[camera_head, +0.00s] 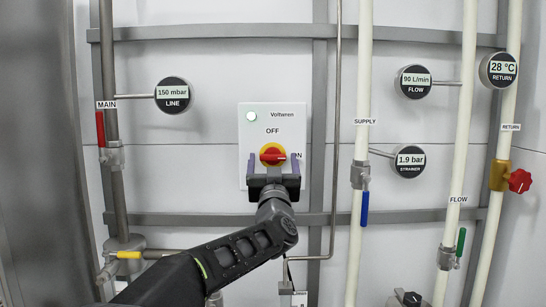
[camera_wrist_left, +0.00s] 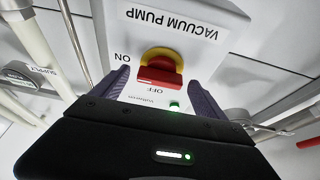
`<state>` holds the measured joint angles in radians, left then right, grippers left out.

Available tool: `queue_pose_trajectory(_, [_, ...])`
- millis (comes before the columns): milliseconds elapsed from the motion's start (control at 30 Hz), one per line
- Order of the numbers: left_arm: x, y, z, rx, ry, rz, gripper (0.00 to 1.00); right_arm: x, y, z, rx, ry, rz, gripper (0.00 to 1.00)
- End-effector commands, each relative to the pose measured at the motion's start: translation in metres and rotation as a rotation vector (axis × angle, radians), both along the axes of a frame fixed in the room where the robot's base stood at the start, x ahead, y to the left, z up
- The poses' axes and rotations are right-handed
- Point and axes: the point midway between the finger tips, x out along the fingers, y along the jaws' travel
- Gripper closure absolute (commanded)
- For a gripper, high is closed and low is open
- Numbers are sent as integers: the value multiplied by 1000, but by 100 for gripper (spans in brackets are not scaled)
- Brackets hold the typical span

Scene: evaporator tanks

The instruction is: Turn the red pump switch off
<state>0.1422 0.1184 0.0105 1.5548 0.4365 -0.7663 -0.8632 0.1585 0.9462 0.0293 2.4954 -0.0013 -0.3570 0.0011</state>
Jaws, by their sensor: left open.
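The red pump switch (camera_head: 272,155) is a red handle on a yellow disc, on the front of a white box (camera_head: 290,122). Its handle lies level, its marked end toward ON at the right; OFF is printed above. A light (camera_head: 252,116) on the box glows green. My left gripper (camera_head: 273,168) is open, its fingers apart on the left and right of the switch. In the left wrist view, the picture is upside down and the red switch (camera_wrist_left: 160,72) shows between the open fingers (camera_wrist_left: 160,88), with a gap on each side. My right gripper is not in view.
A red-handled valve (camera_head: 100,130) is on the MAIN pipe at left. A blue-handled valve (camera_head: 364,206) is on the SUPPLY pipe at right. Round gauges (camera_head: 174,95) stand out from the pipes. A grey frame bar (camera_head: 319,100) runs beside the box.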

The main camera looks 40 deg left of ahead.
Motion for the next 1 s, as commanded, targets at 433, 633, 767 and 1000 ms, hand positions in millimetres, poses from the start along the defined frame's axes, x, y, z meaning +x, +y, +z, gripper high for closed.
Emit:
queue_pose_trajectory(433, [5, 4, 2, 0, 0, 0, 24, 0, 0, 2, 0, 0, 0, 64])
queue_pose_trajectory(633, [5, 4, 2, 0, 0, 0, 40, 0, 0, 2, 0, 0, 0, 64])
queue_pose_trajectory(767, [5, 3, 2, 0, 0, 0, 51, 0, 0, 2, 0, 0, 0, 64])
queue_pose_trajectory(1000, [5, 3, 2, 0, 0, 0, 70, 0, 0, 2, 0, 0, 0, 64])
